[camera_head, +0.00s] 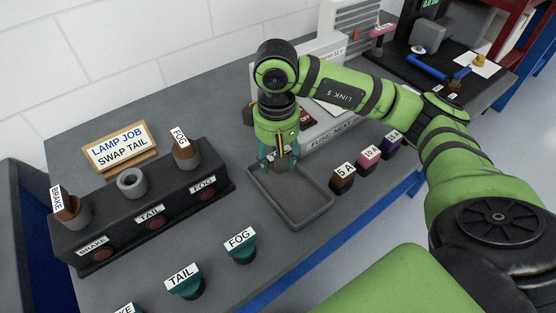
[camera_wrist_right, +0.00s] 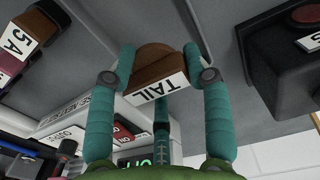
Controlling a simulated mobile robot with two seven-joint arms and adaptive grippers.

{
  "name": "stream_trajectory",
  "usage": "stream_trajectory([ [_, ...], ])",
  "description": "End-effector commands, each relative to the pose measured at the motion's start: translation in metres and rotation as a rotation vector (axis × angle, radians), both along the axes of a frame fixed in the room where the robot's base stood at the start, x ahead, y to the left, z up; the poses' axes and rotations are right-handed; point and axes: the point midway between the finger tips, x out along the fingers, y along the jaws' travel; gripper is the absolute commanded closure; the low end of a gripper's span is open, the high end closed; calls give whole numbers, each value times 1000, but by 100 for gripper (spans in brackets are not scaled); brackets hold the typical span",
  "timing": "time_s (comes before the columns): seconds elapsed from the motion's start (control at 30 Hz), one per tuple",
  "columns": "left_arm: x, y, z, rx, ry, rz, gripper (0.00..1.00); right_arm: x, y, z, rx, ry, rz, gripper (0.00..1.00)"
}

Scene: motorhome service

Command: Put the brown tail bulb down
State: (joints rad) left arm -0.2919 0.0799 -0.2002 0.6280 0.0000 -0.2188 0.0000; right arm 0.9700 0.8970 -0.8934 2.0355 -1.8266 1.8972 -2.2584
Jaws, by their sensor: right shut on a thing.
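My right gripper (camera_head: 281,160) is shut on the brown tail bulb, over the back end of a shallow grey tray (camera_head: 298,205). In the right wrist view the fingers (camera_wrist_right: 160,65) grip the brown tail bulb (camera_wrist_right: 152,67) from both sides, and its white TAIL label shows. In the head view the bulb is mostly hidden by the fingers; I cannot tell whether it touches the tray floor. The visible part of the tray is empty. My left gripper is not in view.
A black lamp block (camera_head: 150,215) stands left of the tray, with an empty middle TAIL socket (camera_head: 132,182) between brown BRAKE and FOG bulbs. Teal bulbs (camera_head: 184,281) stand in front. Labelled fuses (camera_head: 342,178) stand right of the tray, before a fuse tester (camera_head: 335,135).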

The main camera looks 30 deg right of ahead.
Motion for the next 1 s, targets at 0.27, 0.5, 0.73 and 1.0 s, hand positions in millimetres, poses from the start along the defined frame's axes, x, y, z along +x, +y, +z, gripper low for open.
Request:
stream_trajectory([
  [0.27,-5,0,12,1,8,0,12,-1,-1,-30,0,2,0,100],
  [0.5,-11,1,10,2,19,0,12,-1,-1,-31,0,1,0,100],
  [0.73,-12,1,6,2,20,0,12,-1,-1,-33,-1,1,0,26],
  [1.0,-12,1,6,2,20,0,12,-1,-1,-33,-1,1,0,26],
])
